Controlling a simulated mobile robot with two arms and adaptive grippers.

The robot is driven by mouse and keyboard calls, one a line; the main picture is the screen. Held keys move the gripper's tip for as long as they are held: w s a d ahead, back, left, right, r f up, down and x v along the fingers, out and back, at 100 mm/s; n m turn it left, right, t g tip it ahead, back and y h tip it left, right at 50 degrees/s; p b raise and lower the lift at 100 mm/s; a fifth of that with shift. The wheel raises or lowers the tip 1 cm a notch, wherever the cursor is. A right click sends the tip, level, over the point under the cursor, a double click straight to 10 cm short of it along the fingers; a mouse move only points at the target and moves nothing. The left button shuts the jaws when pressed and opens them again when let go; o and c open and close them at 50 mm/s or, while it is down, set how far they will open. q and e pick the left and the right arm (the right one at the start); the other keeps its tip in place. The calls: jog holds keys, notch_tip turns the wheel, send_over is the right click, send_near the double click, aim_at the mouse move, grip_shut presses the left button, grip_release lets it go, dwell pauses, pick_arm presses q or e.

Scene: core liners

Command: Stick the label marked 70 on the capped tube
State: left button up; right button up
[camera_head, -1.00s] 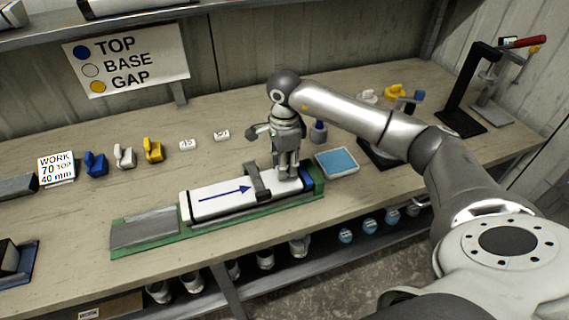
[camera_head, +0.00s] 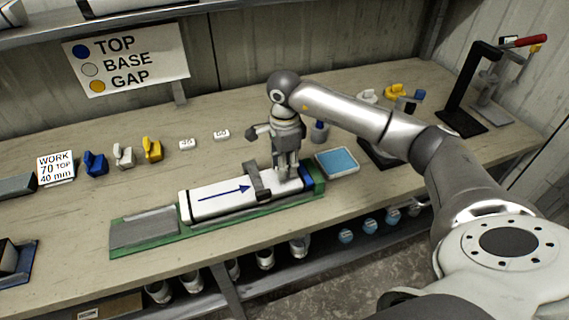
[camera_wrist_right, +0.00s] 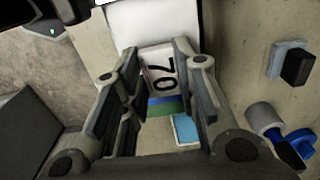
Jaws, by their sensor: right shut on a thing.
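The capped tube (camera_head: 222,203) is white with a blue arrow pointing right. It lies in a green cradle (camera_head: 165,243) on the bench, with a blue cap (camera_head: 307,181) at its right end. My right gripper (camera_head: 287,176) is over the tube's right part, just left of the blue cap. In the right wrist view its fingers (camera_wrist_right: 158,95) are shut on the white label marked 70 (camera_wrist_right: 161,72), which lies close to the tube (camera_wrist_right: 150,24). I cannot tell whether the label touches the tube. My left gripper is out of view.
A grey clamp (camera_head: 258,186) spans the tube left of my gripper. Two white labels (camera_head: 187,144) (camera_head: 221,135) lie behind. Blue (camera_head: 95,163), white (camera_head: 124,156) and yellow (camera_head: 152,149) pieces stand near the work card (camera_head: 56,168). A blue pad (camera_head: 338,162) is right of the cradle.

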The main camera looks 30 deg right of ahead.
jog(key=shift+f+b, duration=0.8)
jog(key=shift+f, duration=0.2)
jog(key=o, duration=1)
jog(key=o, duration=0.5)
jog(key=shift+r, duration=0.2)
